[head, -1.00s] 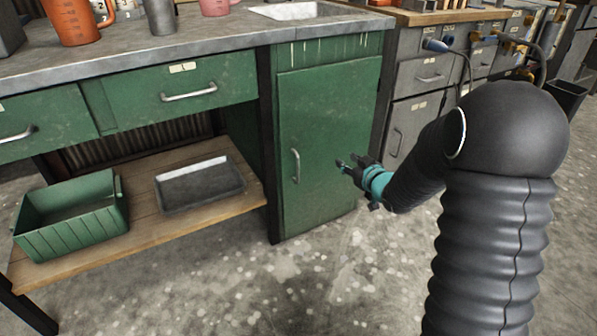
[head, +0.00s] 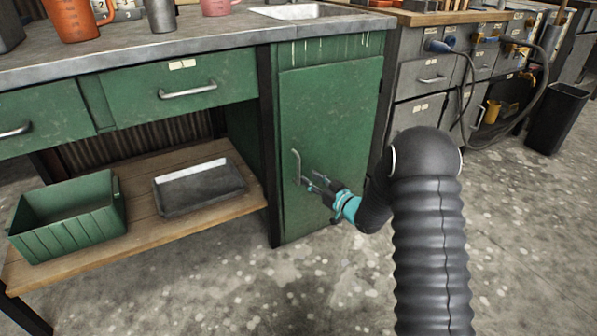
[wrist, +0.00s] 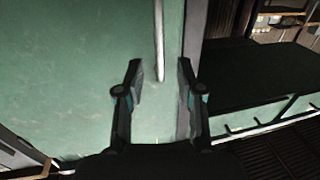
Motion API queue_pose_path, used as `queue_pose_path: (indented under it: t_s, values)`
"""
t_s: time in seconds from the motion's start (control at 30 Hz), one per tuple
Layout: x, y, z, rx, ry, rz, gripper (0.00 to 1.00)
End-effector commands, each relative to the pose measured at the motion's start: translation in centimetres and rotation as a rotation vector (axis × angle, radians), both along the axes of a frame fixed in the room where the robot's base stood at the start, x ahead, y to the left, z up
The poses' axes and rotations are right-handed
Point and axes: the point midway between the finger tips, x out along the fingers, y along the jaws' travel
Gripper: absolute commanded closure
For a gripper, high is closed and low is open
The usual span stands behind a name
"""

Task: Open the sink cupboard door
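The sink cupboard door (head: 335,115) is green and shut, below the sink basin (head: 303,11). Its metal handle (head: 296,166) is an upright bar near the door's left edge. My gripper (head: 311,181) is in front of the door, close to the handle's lower end and just right of it. In the wrist view my gripper (wrist: 160,78) is open, with one finger on each side of the picture. The handle (wrist: 159,40) shows between the two fingers, its end near fingertip height. I cannot tell whether the fingers touch the door or the handle.
A green crate (head: 70,225) and a grey tray (head: 199,187) sit on the wooden shelf (head: 150,235) at left. Grey drawers (head: 424,75) stand to the right, with a cable hanging in front. A dark bin (head: 556,120) is farther right. The floor before the door is clear.

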Motion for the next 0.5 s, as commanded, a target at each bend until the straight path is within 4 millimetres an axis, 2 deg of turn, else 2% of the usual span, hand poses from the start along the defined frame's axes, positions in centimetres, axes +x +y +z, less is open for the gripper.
queue_pose_path:
  t_s: [0.2, 0.5]
  values:
    - [2.7, 2.9, -0.1, 0.000, -0.001, 0.001, 0.63]
    - [4.7, 4.8, 0.0, -0.001, 0.000, 0.000, 0.63]
